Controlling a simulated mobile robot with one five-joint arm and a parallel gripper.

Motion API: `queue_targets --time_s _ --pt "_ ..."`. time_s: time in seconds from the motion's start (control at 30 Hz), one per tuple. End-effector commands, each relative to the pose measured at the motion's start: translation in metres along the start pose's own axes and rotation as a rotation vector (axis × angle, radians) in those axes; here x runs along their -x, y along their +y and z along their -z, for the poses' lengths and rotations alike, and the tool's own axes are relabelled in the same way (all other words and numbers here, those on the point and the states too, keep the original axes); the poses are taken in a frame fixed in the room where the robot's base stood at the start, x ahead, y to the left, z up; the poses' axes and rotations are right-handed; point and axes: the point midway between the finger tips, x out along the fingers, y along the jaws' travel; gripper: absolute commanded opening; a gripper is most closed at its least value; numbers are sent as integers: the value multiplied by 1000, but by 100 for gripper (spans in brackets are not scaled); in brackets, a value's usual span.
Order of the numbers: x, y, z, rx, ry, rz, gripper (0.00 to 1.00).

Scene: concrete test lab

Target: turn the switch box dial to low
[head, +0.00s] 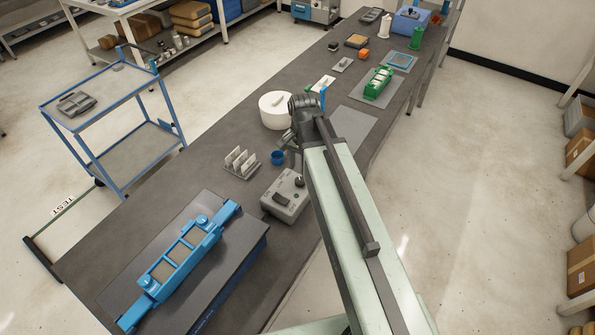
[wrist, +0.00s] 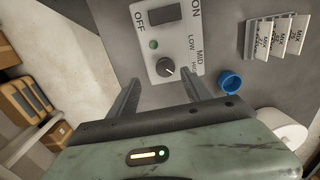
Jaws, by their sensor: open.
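The grey switch box (head: 285,200) lies on the dark bench, just left of my arm in the head view. The dial's exact pointer setting is too small to tell. My gripper (wrist: 158,78) is open and empty, its fingers spread on either side of the dial, apart from it. The fingertips are mostly hidden by the arm in the head view.
A blue cup (wrist: 230,81) and a rack of labelled cards (wrist: 276,37) stand beside the box. A white round container (head: 275,108) is farther along the bench. A blue fixture (head: 180,258) lies at the near left. Bare bench separates them.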

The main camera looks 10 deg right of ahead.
Motion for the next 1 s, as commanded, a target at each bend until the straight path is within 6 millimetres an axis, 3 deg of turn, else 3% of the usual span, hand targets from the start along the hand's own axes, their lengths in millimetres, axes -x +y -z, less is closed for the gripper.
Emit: queue_targets --time_s 0.03,0.13,0.33,0.8,1.0 --pt "9 -7 5 -81 0 0 57" --pt "10 -12 8 -187 0 0 57" --pt "4 -13 6 -207 0 0 57" --pt "-68 -13 6 -203 0 0 57" --pt "-71 -14 5 -202 0 0 57"
